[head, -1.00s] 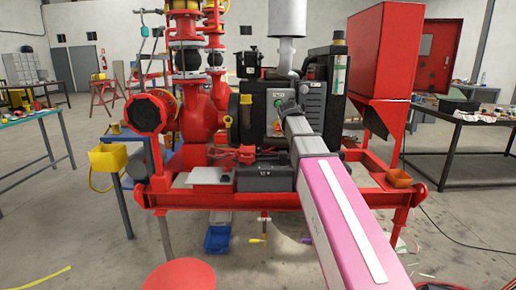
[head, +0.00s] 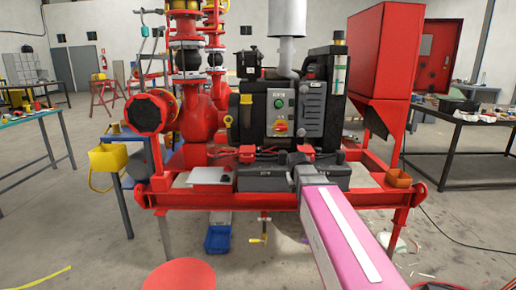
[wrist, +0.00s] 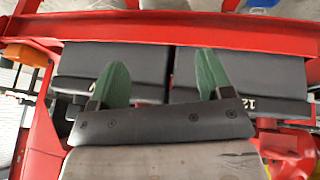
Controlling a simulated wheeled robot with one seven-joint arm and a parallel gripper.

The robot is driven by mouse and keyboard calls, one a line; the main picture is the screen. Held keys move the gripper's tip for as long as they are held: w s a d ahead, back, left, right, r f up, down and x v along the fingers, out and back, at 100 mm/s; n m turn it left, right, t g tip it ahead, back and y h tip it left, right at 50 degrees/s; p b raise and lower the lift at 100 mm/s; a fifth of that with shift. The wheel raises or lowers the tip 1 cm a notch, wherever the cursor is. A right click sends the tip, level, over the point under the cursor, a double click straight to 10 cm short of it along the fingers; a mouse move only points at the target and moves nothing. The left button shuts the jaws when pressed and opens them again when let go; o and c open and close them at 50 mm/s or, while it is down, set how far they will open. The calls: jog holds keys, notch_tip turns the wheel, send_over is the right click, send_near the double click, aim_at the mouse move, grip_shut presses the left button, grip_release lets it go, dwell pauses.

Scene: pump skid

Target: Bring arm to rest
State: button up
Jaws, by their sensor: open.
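My arm (head: 340,235) reaches forward from the lower right in the head view, pink with a white stripe, toward the front of the red pump skid. My gripper (wrist: 163,80) shows in the wrist view with two green fingers spread wide apart and nothing between them. Dark battery boxes (wrist: 235,75) lie beyond the fingers, with a "12" label on one.
The control panel (head: 281,110) stands above the batteries. Floor at lower left is mostly clear.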

jog(key=s+f+m+g+y, duration=0.1)
jog(key=s+f+g, duration=0.4)
jog(key=s+f, duration=1.4)
jog(key=shift+s+d+f+y, duration=0.15)
jog(key=shift+s+d+y, duration=0.15)
jog(key=shift+d+y, duration=0.2)
